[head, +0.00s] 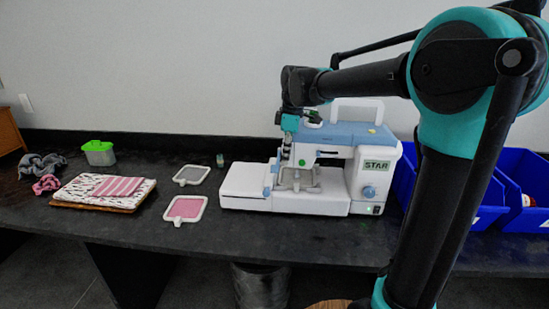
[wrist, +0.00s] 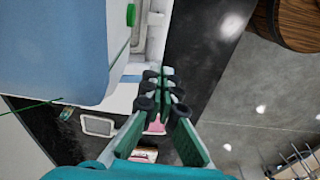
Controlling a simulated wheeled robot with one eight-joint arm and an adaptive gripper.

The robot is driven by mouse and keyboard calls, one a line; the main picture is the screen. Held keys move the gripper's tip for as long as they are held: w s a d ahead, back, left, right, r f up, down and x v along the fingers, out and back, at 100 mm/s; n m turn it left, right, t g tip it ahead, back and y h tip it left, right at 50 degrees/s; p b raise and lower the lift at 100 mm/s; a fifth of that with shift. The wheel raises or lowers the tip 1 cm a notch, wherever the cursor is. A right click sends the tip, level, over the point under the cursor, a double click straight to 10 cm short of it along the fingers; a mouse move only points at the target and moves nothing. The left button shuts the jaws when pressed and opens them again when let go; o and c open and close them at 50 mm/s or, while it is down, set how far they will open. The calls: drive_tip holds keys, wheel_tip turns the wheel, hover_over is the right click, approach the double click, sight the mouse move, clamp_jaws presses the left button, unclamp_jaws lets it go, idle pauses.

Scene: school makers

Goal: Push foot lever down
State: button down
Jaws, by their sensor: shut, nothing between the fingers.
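The white and blue sewing machine (head: 340,135) stands on the dark table, and its blue-grey body (wrist: 55,45) fills the upper left of the wrist view. My gripper (head: 284,160) is in front of the left end of the machine's head, near the needle area. In the wrist view my gripper (wrist: 160,75) has its green fingers together, with nothing between them, beside the machine's pale housing. A green knob (wrist: 131,15) shows on the machine's side in the wrist view. I cannot clearly make out the foot lever; contact with it cannot be told.
Left of the machine lie a pink framed pad (head: 185,208), a grey framed pad (head: 191,175) and folded fabric (head: 118,187) on a board. A green-lidded box (head: 99,152) stands farther back. Blue bins (head: 512,175) are at the right. A wooden barrel (wrist: 295,22) is on the floor.

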wheel_tip(320, 180, up, 12)
drive_tip(key=d, duration=0.1)
idle(0.5)
drive_tip(key=shift+s, duration=0.1)
